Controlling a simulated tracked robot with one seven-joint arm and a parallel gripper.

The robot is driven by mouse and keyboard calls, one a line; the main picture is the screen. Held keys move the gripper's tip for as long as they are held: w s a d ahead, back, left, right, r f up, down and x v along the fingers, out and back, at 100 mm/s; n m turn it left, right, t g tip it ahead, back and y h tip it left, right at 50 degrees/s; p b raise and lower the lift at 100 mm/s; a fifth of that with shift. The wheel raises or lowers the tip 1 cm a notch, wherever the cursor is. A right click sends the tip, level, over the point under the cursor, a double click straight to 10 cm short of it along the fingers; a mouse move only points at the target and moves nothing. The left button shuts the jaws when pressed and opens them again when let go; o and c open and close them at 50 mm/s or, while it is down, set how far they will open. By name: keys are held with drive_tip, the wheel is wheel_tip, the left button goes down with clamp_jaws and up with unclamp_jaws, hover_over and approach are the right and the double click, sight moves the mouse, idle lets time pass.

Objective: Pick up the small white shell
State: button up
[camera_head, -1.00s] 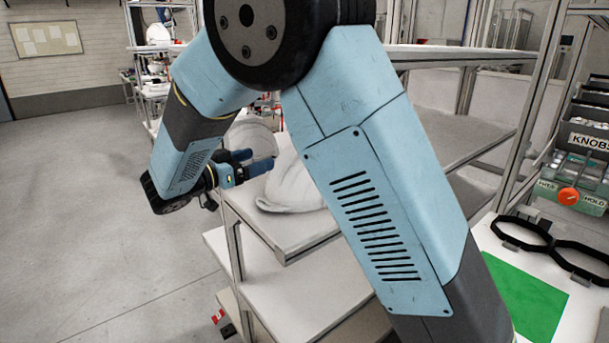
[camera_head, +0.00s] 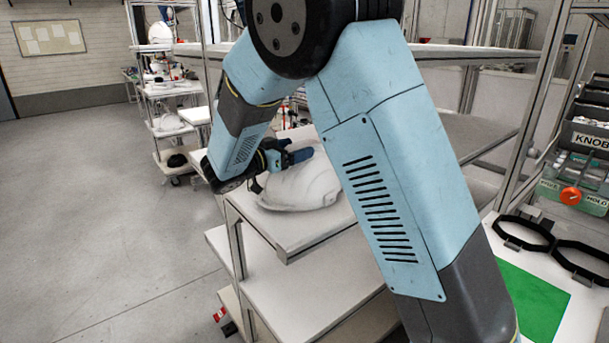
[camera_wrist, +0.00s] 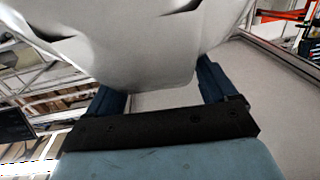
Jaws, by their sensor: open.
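A white shell (camera_head: 300,187) lies on the top shelf of a cart, partly covered by my arm on its right. My gripper (camera_head: 299,157) is at the shell's upper far side in the head view. In the wrist view a white shell (camera_wrist: 140,55) fills the upper middle, at and beyond my open fingers (camera_wrist: 160,90). Its lower edge lies across the gap between them. I cannot tell whether the fingers touch it. Its size against other shells is hard to judge.
The cart's top shelf (camera_head: 285,240) has bare room in front of the shell, with a lower shelf (camera_head: 290,295) beneath. At right stand a bench with a green mat (camera_head: 530,300), black rings (camera_head: 580,262) and a rack post. Floor at left is open.

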drive_tip(key=shift+x, duration=0.9)
drive_tip(key=shift+c, duration=0.5)
clamp_jaws()
